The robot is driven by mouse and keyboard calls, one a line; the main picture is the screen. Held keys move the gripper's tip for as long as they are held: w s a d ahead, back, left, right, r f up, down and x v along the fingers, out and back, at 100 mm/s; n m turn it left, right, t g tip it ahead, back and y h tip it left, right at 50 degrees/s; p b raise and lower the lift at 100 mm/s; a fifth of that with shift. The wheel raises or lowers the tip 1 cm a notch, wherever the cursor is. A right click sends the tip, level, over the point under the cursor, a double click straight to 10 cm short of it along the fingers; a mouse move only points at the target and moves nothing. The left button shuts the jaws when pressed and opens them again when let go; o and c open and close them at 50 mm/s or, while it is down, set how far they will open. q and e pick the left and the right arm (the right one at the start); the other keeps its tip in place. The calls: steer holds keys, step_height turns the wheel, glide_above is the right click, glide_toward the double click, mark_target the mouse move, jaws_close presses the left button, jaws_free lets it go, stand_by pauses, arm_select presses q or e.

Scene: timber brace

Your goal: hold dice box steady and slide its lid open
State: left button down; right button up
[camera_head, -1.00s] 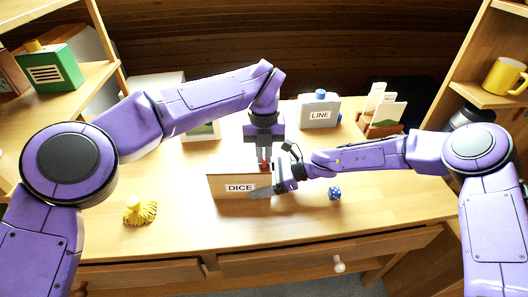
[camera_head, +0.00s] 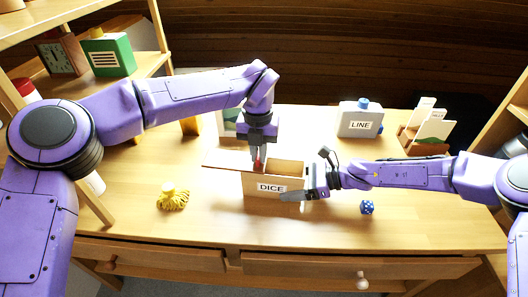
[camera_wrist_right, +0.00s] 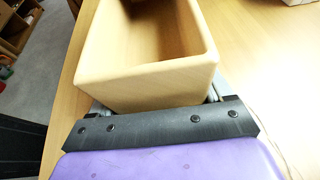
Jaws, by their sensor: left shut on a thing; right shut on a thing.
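The wooden dice box (camera_head: 262,204) stands on the desk with a DICE label on its front. Its lid (camera_head: 222,159) is slid out to the left, so the right part of the box is uncovered. My left gripper (camera_head: 258,163) points down and is shut on the red knob of the lid. My right gripper (camera_head: 297,195) comes from the right and is shut on the box at its right end. In the right wrist view, the box (camera_wrist_right: 150,85) is open at the top between my fingers; its far interior is dark and I cannot see its contents.
A blue die (camera_head: 367,207) lies right of the box. A yellow tasselled thing (camera_head: 172,198) lies to the left. A grey LINE box (camera_head: 359,121) and a card holder (camera_head: 425,134) stand behind. The front of the desk is mostly clear.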

arm_select(q)
steer(key=c, duration=1.2)
jaws_free()
steer(key=shift+o, duration=0.2)
step_height(320, 180, up, 12)
arm_select(e)
steer(key=o, duration=1.1)
steer(key=shift+o, duration=0.2)
steer(key=shift+d, duration=0.1)
